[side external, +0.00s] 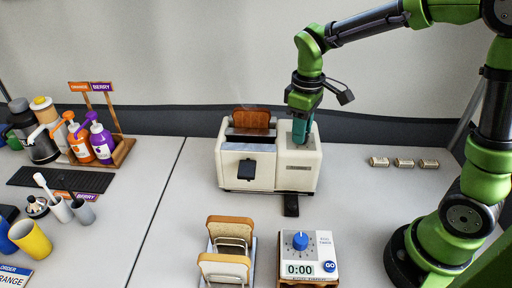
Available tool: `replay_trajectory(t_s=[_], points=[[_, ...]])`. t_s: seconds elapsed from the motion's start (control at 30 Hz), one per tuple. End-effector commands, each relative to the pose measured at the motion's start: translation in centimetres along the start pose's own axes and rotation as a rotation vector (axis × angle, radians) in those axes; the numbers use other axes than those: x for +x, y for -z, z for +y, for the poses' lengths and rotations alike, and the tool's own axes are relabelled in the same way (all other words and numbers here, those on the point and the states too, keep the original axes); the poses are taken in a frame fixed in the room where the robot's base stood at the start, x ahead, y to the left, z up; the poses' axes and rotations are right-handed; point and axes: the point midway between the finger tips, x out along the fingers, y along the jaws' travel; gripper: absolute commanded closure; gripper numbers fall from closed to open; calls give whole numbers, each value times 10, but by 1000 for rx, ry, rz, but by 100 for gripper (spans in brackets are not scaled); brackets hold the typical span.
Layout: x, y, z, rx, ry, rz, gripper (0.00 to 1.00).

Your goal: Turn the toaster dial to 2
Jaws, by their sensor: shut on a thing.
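The cream toaster (302,170) stands on the counter in the middle. A dark lever (246,169) is on its front. A brown slice of toast (251,118) stands up out of its slot. My gripper (301,136) points down onto the right part of the toaster's top, with its teal fingers shut. The toaster dial is hidden behind the fingers, and its number setting cannot be read. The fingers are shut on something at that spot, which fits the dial.
A toast rack (229,243) with bread and an egg timer (323,243) with a blue knob, reading 0:00, stand in front of the toaster. Orange and purple bottles (101,141) and cups (30,238) are at left. Small blocks (404,163) lie at right.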

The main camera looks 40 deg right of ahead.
Motion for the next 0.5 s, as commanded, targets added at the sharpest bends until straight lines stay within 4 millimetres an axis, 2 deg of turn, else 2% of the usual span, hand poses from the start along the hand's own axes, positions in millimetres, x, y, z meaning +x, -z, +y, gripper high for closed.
replay_trajectory(t_s=[0.2,0.5], points=[[-2,1,0,-168,-2,4,98],[-2,1,0,-315,-2,4,98]])
